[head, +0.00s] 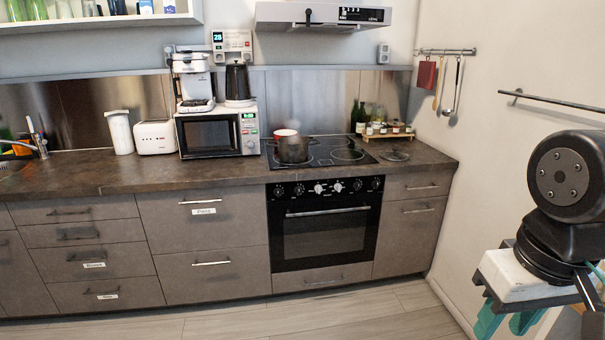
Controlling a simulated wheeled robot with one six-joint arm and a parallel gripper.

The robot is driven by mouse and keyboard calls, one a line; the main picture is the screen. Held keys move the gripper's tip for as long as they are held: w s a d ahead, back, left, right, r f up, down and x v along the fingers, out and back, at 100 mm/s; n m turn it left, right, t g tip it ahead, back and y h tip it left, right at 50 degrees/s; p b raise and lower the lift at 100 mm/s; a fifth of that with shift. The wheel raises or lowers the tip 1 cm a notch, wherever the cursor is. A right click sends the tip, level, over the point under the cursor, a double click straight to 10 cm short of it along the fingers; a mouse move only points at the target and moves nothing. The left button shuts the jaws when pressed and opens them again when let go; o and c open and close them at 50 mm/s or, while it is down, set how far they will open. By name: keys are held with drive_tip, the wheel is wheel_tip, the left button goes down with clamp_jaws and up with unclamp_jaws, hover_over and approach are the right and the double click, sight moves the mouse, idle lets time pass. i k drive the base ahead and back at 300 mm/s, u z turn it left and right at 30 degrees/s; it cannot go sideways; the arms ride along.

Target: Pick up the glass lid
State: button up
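What looks like the glass lid (396,155) lies flat on the dark countertop, right of the cooktop and in front of a small wooden rack. It is small and see-through, so its knob and rim are hard to make out. My gripper does not show clearly in the head view.
A dark pot (292,149) stands on the black cooktop (335,152), with a red-rimmed vessel behind it. The wooden rack (388,136) holds several jars, with bottles behind. A microwave (217,133) stands left. Utensils hang on the right wall. The floor (370,315) in front is clear.

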sight(395, 154)
drive_tip(key=z, duration=0.05)
drive_tip(key=i, duration=1.95)
drive_tip(key=z, duration=0.7)
drive_tip(key=i, duration=1.45)
drive_tip(key=z, duration=0.15)
